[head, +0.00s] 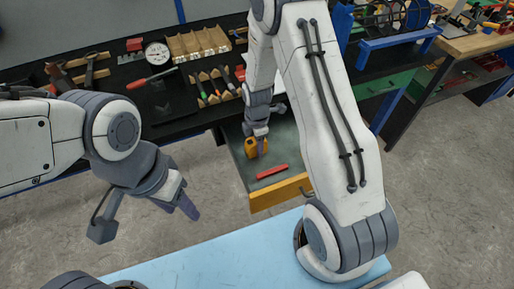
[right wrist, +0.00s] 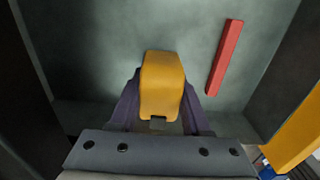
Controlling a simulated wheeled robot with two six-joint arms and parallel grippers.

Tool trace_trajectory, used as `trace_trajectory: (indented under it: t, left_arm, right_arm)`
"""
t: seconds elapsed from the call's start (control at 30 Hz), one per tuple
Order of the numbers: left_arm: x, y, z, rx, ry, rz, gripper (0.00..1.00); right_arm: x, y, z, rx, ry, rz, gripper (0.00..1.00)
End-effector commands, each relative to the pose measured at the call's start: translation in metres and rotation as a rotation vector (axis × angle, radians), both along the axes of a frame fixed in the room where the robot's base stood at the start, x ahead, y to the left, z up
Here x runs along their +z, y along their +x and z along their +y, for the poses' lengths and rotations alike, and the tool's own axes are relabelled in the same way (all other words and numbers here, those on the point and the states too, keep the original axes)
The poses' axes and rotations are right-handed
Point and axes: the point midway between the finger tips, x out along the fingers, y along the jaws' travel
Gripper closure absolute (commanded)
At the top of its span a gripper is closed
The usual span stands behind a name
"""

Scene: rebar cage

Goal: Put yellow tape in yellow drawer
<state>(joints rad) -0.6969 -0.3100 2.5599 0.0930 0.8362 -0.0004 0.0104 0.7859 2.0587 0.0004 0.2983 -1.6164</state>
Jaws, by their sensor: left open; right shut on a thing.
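The yellow tape (head: 251,148) is inside the open yellow drawer (head: 281,191), near its back left part. In the right wrist view the tape (right wrist: 163,84) sits between the fingers of my right gripper (right wrist: 160,112). My right gripper (head: 262,145) is shut on it, low in the drawer over the grey floor. I cannot tell whether the tape touches the floor. My left gripper (head: 180,208) is open and empty, left of the drawer above the concrete floor.
A red bar (head: 271,171) lies in the drawer and also shows in the right wrist view (right wrist: 226,56), right of the tape. The black workbench behind holds a dial gauge (head: 157,53), a wooden tray (head: 198,43) and several hand tools. An open green drawer (head: 385,84) is at the right.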

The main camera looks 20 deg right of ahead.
Motion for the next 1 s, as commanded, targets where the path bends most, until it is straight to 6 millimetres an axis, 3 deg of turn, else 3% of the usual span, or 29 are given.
trace_trajectory:
  t: [0.13,0.53,0.57,0.6,0.63,1.0]
  left_arm:
    - [0.002,0.000,0.000,0.000,0.000,0.000,0.50]
    - [-0.002,0.000,0.000,0.000,0.000,0.000,0.50]
    - [-0.001,0.000,0.000,0.000,0.000,0.000,0.50]
    - [0.000,0.000,0.000,0.000,0.000,0.000,0.50]
    - [0.000,0.000,0.000,0.000,0.000,0.000,0.50]
    - [0.004,0.000,0.000,0.000,0.000,0.000,0.50]
  right_arm:
    - [-0.017,0.000,0.000,0.000,0.000,0.000,1.00]
    - [-0.023,0.000,0.000,0.000,0.000,-0.002,1.00]
    - [-0.022,0.000,0.000,-0.001,0.000,-0.001,0.45]
    - [-0.022,0.000,0.000,-0.001,0.000,-0.001,0.30]
    - [-0.022,0.000,0.000,-0.001,0.000,-0.001,0.23]
    - [-0.016,0.000,0.000,-0.001,0.000,-0.002,0.23]
